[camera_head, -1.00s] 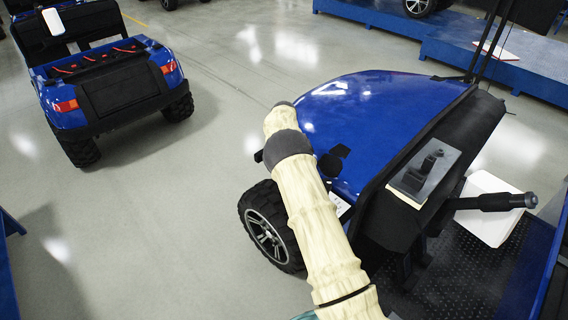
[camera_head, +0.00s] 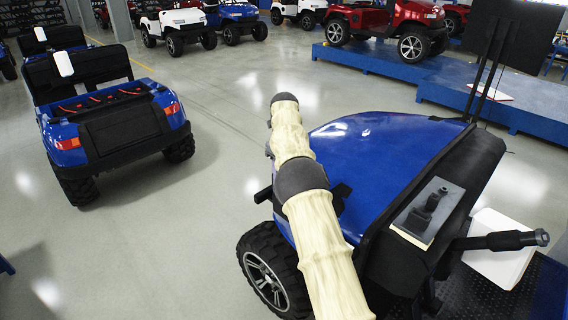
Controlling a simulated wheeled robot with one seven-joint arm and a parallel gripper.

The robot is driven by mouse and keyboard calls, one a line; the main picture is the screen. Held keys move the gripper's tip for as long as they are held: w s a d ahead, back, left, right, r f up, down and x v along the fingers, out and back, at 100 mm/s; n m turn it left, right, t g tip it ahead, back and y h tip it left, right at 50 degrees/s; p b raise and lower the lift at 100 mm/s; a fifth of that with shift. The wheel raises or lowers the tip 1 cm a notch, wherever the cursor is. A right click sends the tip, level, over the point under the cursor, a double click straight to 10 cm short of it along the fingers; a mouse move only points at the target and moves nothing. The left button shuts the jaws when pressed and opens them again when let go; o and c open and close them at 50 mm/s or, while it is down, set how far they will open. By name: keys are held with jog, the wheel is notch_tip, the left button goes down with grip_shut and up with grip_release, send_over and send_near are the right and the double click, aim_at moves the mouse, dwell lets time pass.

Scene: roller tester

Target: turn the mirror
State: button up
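The blue cart (camera_head: 385,150) stands at the right, with its dark dash and a steering column. No mirror can be made out with certainty. Small black parts show on both sides of my cream arm at the cart's near front edge, one at the left (camera_head: 263,194) and one at the right; I cannot tell whether either belongs to a mirror. My gripper's fingers cannot be made out.
Another blue cart (camera_head: 110,125) stands at the left. A blue platform (camera_head: 400,68) runs across the back right, with a red vehicle (camera_head: 385,25) on it. Grey floor (camera_head: 215,180) lies open between the two carts. A white panel (camera_head: 498,250) is by the steering column.

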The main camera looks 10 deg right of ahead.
notch_tip(320, 180, up, 2)
jog(key=shift+r, duration=0.25)
jog(key=shift+d, duration=0.1)
jog(key=s+d+n+t, duration=0.1)
jog(key=s+d+n, duration=0.5)
jog(key=s+n, duration=0.6)
jog(key=s+a+f+n, duration=0.1)
jog(key=s+f+n, duration=0.1)
jog(key=s+n, duration=0.6)
jog(key=s+a+f+n+t, duration=0.1)
jog(key=s+a+f+n, duration=0.1)
jog(key=s+n, duration=0.7)
jog(key=s+f, duration=0.1)
jog(key=s, duration=0.7)
jog(key=shift+s+a+f+t, duration=0.25)
jog(key=shift+s+f+t, duration=0.05)
jog(key=shift+s, duration=0.05)
